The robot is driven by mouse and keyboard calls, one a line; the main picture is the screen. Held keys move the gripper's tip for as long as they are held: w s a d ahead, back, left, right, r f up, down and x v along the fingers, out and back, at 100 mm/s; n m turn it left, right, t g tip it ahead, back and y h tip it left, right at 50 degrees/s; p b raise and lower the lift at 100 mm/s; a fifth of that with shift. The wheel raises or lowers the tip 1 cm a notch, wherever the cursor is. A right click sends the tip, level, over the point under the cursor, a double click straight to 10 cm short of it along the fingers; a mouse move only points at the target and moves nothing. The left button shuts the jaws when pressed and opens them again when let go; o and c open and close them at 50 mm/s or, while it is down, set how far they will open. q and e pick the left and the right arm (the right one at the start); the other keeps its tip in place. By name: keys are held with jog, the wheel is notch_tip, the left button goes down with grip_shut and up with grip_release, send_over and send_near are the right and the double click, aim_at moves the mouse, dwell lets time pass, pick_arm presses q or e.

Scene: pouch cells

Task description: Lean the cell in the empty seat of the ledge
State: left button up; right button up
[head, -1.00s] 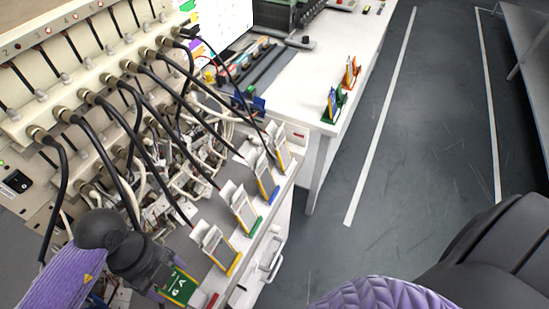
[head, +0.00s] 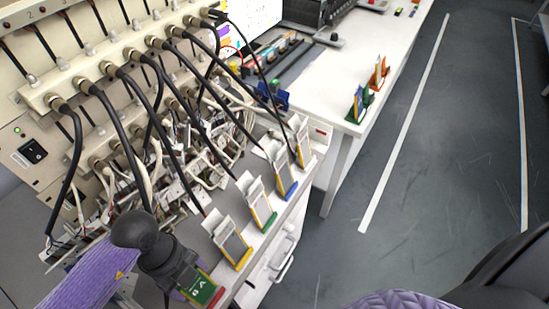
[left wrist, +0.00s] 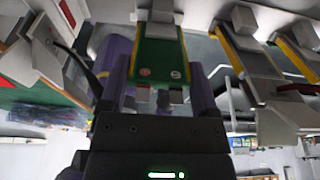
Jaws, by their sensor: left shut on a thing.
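The cell (head: 200,287) is a flat green piece with white lettering, at the bottom of the head view. My left gripper (head: 184,274) is shut on its near end. In the left wrist view the green cell (left wrist: 158,58) stretches out from between the fingers (left wrist: 158,98), its far end near a pale block (left wrist: 160,14). The ledge (head: 277,232) carries a row of pale holders with cells leaning in them. A red mark (head: 217,297) lies right beside the held cell; I cannot tell whether they touch. The seat there is mostly hidden. My right gripper is out of view.
Leaning cells with yellow (head: 237,250), green (head: 262,213) and blue (head: 282,175) edges stand along the ledge. Black cables (head: 150,130) hang from the rack close to my left arm. A white table (head: 345,95) with coloured stands is farther back.

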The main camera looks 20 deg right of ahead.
pick_arm(q)
jog(key=shift+f, duration=0.1)
jog(key=shift+b+x, duration=0.4)
jog(key=shift+x, duration=0.4)
jog(key=o, duration=0.7)
jog(key=shift+o, duration=0.2)
